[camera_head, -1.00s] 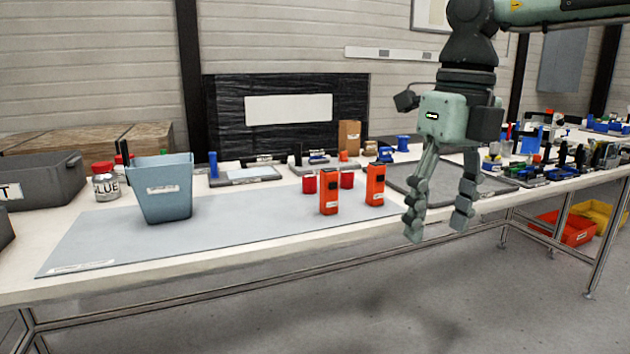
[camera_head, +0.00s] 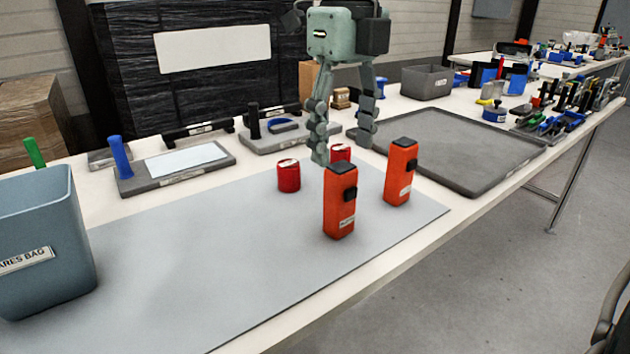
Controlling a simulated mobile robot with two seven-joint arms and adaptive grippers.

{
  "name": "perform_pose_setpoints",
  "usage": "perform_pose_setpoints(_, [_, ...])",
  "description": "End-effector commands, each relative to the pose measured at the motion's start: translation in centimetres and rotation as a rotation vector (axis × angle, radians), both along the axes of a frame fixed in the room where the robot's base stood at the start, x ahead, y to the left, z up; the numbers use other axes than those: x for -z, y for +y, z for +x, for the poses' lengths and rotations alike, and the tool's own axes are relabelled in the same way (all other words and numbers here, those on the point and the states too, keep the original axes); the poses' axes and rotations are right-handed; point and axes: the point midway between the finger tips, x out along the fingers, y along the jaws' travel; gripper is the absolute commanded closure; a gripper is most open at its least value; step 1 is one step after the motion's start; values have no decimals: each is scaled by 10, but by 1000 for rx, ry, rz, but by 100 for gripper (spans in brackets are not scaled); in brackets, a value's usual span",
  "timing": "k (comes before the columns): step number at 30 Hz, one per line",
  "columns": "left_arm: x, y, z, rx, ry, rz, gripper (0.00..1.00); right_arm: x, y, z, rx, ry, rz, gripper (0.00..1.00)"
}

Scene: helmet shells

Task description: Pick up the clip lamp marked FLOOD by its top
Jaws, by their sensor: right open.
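Two upright orange clip lamps with dark tops stand on the grey mat. The nearer clip lamp (camera_head: 338,215) is left of the farther clip lamp (camera_head: 399,178). Each has a small white label, too small to read, so I cannot tell which is marked FLOOD. My right gripper (camera_head: 342,150) points down with its fingers apart and nothing between them. In the picture it is above and behind the lamps, touching neither. One finger overlaps the view near a red cylinder (camera_head: 341,153). My left gripper does not show.
Another red cylinder (camera_head: 289,176) stands left of the lamps. A blue-grey bin (camera_head: 45,240) labelled ARES BAG stands at the left. A flat dark tray (camera_head: 450,150) lies at the right. The mat's front middle (camera_head: 210,265) is clear.

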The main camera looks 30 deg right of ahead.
Motion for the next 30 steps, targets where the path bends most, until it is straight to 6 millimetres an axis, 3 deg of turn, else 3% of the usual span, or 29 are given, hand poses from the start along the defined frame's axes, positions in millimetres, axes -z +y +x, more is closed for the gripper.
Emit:
perform_pose_setpoints(18, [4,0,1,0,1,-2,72,73,0,4,0,2,1,41])
perform_pose_setpoints(26, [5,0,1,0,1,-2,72,78,0,4,2,-1,1,41])
perform_pose_setpoints(30, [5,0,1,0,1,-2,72,77,0,4,2,-1,1,55])
